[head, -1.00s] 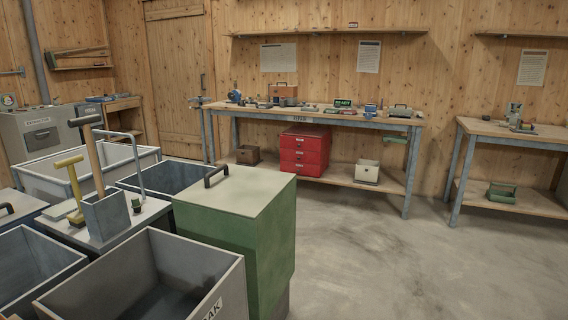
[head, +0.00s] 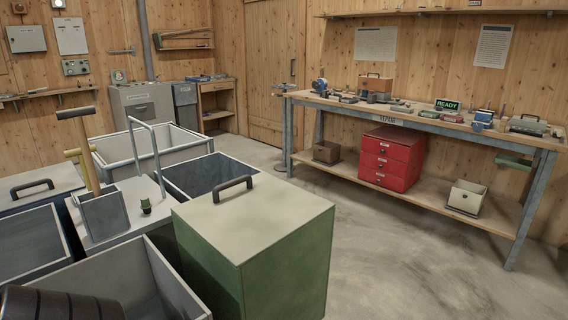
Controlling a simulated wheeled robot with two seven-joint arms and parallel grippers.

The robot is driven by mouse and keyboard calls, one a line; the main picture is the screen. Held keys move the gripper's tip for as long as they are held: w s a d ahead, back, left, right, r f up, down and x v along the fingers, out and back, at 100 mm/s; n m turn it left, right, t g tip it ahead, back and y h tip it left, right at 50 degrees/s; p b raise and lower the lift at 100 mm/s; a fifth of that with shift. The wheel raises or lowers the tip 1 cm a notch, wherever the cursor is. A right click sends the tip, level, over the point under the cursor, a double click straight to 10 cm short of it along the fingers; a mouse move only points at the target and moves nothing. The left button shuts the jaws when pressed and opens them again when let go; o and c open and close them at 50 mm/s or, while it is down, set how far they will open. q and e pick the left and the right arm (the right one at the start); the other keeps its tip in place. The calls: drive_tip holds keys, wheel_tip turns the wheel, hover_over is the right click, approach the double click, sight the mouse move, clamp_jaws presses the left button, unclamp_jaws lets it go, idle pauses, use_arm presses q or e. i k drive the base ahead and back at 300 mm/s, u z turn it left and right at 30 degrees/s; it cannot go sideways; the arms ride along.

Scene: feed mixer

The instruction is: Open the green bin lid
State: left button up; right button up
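The green bin (head: 287,272) stands in the lower middle of the head view. Its flat, pale grey-green lid (head: 252,218) is shut. A dark arched handle (head: 233,187) sits near the lid's far left edge. Neither of my grippers shows in the view. A dark ribbed part at the bottom left corner may be part of my arm; I cannot tell.
Open grey bins (head: 140,277) stand left of the green bin. A small holder (head: 104,213) with upright tools and a tall bent metal bar (head: 158,160) rise close by. A workbench (head: 430,124) with a red drawer unit (head: 391,158) stands behind. The floor right of the bin is clear.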

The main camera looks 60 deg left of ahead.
sight(243, 218)
drive_tip(key=i, duration=1.95)
drive_tip(key=u, duration=3.75)
